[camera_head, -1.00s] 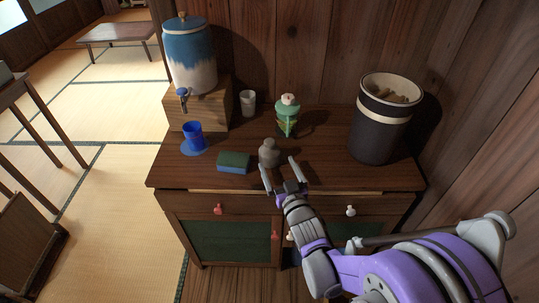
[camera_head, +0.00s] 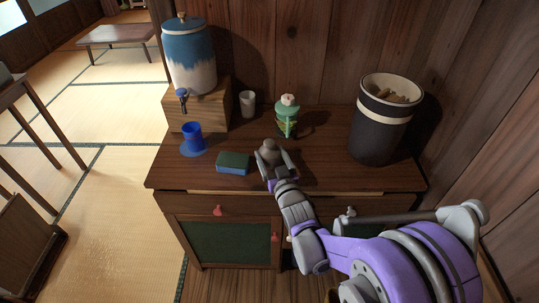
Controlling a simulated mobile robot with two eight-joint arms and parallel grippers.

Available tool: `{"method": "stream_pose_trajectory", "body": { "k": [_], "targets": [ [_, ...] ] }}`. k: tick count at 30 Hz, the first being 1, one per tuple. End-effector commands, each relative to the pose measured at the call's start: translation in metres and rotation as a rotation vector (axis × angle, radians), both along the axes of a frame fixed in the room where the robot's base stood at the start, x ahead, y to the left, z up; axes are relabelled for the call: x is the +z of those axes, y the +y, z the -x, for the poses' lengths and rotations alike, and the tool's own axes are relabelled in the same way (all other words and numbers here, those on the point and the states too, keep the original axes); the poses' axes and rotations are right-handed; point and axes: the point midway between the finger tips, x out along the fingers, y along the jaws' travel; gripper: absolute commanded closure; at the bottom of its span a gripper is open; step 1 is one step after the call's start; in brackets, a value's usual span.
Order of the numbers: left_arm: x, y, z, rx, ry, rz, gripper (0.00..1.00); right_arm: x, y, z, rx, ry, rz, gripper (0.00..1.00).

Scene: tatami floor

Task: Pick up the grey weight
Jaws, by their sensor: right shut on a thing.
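The grey weight (camera_head: 269,151) is a small rounded piece with a knob on top. It stands on the wooden cabinet top near the front edge. My right gripper (camera_head: 273,162) reaches in from the lower right and is shut on the weight, one finger on each side. The fingers hide the lower part of the weight, so I cannot tell whether its base touches the cabinet top. My left gripper is not in view.
A green and blue sponge (camera_head: 233,163) lies just left of the weight. A blue cup (camera_head: 192,137) stands farther left, below the dispenser (camera_head: 188,55). A white cup (camera_head: 247,104) and a green figure (camera_head: 287,117) stand behind. A dark bin (camera_head: 380,125) stands at right.

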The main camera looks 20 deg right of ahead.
Motion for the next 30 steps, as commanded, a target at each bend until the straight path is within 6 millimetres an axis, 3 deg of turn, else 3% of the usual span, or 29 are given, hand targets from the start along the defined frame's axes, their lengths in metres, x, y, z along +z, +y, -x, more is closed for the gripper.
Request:
{"method": "stream_pose_trajectory", "body": {
  "k": [1, 8, 20, 30],
  "targets": [
    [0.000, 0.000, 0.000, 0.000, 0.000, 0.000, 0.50, 0.000, 0.000, 0.000, 0.000, 0.000, 0.000, 0.61],
    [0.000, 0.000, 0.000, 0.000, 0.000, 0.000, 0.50, 0.000, 0.000, 0.000, 0.000, 0.000, 0.000, 1.00],
    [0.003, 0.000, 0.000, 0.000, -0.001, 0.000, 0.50, 0.006, 0.000, 0.000, 0.000, -0.004, 0.001, 1.00],
    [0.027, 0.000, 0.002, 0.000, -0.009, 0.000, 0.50, 0.062, 0.000, 0.001, 0.000, -0.005, 0.002, 1.00]
  ]
}}
